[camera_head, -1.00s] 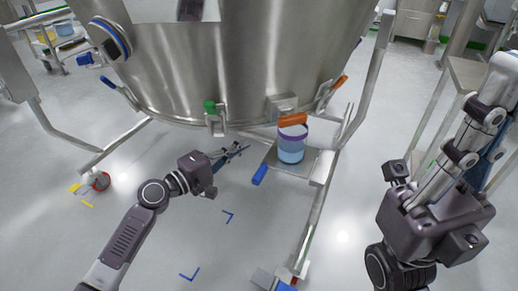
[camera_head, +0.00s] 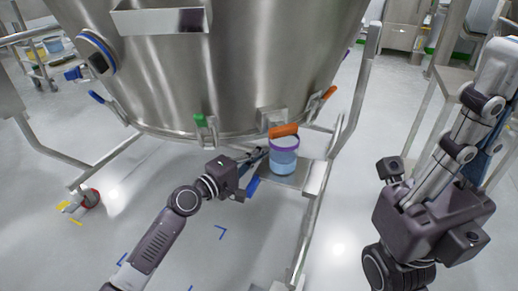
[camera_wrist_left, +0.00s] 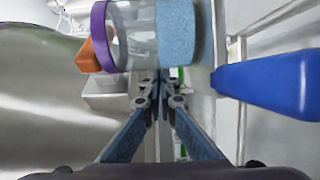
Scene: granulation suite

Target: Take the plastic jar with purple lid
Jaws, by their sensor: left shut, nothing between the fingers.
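The plastic jar (camera_head: 284,160) is clear with pale blue contents and a purple lid. It stands upright on a small metal shelf (camera_head: 305,179) under the big steel vessel. My left gripper (camera_head: 262,153) is shut and empty, with its fingertips close to the jar's left side. In the left wrist view the jar (camera_wrist_left: 140,38) lies sideways across the top, just beyond the shut fingertips (camera_wrist_left: 160,78). Whether they touch it I cannot tell. My right arm shows at the right, but its fingers cannot be made out.
The steel vessel (camera_head: 230,70) hangs just above the jar. An orange handle (camera_head: 284,130) is right over the lid. A blue handle (camera_head: 252,187) sticks out at the shelf's left, also large in the left wrist view (camera_wrist_left: 268,80). Frame legs stand on both sides; the floor in front is clear.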

